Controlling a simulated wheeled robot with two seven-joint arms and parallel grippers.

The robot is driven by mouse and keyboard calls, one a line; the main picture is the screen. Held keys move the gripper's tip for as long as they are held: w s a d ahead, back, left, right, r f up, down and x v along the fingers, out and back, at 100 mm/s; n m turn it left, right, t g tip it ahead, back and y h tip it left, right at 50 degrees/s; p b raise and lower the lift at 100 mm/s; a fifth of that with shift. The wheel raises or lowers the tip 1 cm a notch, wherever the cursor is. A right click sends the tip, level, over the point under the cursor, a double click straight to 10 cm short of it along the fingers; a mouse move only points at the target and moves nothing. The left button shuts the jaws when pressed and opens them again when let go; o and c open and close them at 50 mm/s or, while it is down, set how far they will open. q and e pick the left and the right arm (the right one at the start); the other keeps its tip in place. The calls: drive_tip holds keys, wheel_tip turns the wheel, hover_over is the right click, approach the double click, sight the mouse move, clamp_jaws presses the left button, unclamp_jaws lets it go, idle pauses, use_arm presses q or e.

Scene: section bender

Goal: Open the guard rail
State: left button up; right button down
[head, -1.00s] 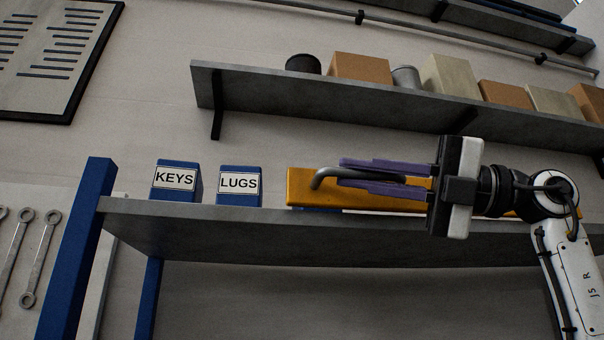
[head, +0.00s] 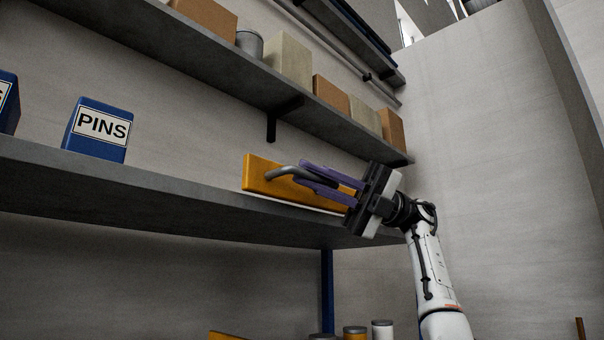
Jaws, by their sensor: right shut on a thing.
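The guard rail (head: 258,178) is a flat orange-yellow panel along the front of the middle shelf, near its right end. A grey bent handle (head: 282,172) stands out from its face. My right gripper (head: 301,173) comes in from the lower right with its purple fingers shut on the handle. The fingers and the gripper body hide part of the handle and the panel's right end. My left gripper is not in view.
A blue PINS box (head: 98,129) stands uncovered on the middle shelf (head: 160,198), left of the rail. An upper shelf (head: 225,80) above holds cartons and a grey can. Several lidded jars (head: 382,330) stand below. A bare wall rises at the right.

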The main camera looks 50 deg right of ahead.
drive_tip(key=shift+d, duration=0.45)
drive_tip(key=c, duration=1.8)
unclamp_jaws()
